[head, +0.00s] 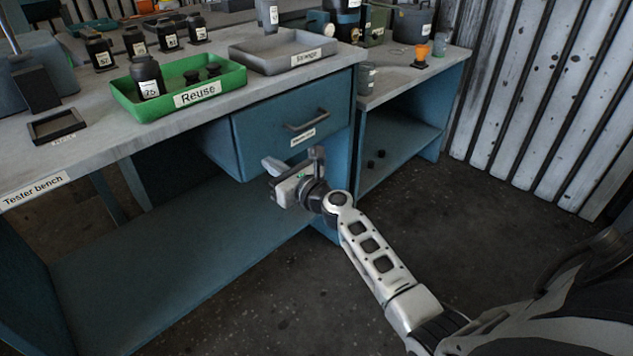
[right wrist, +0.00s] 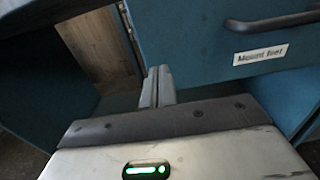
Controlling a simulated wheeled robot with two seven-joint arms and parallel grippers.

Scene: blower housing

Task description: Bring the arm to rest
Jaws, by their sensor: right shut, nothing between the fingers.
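My right arm reaches in from the lower right of the head view. Its gripper (head: 270,168) is in front of the bench, just below and left of the drawer handle (head: 306,121). In the right wrist view the two fingers (right wrist: 157,88) are together, with nothing between them. They point toward the blue bench front, below and left of the drawer (right wrist: 215,45), whose label seems to read "Mount feet". The drawer looks closed, and the gripper appears apart from its handle. My left gripper is not in view.
The tester bench (head: 60,165) carries a green "Reuse" tray (head: 215,92) holding dark parts, a grey "Salvage" tray (head: 325,60) and several labelled dark bottles. A second blue bench (head: 430,75) stands at the back right. Open floor (head: 480,230) lies right of the benches, before a corrugated wall (head: 540,90).

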